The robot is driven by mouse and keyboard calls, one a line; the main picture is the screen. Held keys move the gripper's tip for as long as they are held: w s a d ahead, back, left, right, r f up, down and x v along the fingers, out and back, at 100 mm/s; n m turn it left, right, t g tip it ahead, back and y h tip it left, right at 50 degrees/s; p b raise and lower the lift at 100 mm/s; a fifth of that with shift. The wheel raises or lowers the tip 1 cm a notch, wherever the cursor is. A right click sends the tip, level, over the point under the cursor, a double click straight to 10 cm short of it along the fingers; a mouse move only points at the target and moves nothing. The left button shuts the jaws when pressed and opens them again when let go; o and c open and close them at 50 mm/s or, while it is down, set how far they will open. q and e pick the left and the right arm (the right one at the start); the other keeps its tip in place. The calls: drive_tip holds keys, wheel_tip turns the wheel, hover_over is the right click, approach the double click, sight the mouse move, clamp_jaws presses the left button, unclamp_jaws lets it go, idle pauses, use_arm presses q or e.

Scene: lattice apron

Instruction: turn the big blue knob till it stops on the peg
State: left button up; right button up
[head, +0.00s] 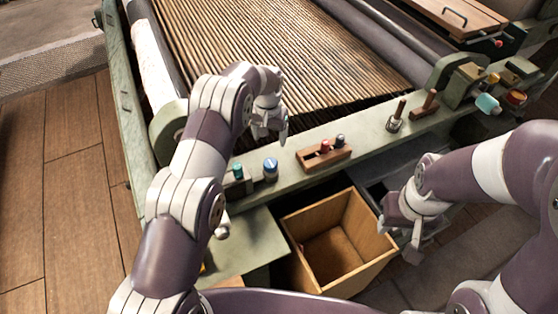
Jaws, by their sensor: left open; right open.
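A blue knob (271,166) with a pale lower part stands on the green front rail, left of the middle. A larger light-blue knob (487,103) sits at the right end of the machine. I cannot tell for certain which is the task's big blue knob, and I cannot make out a stop peg. My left gripper (271,130) is open and empty above the rail, just behind the blue knob and apart from it. My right gripper (408,238) is open and empty, low beside the wooden box, well below the light-blue knob.
An open wooden box (338,240) stands below the rail. On the rail are a wooden block with red and dark knobs (324,153), a small teal knob (238,172) and upright wooden handles (397,115). A slatted apron (280,50) lies behind. Wooden floor is clear at left.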

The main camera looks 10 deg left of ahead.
sight(270, 162)
use_arm(q)
wheel_tip(270, 162, down, 12)
drive_tip(key=shift+s+a+f+p, duration=0.1)
drive_tip(key=shift+p, duration=0.4)
drive_tip(key=c, duration=1)
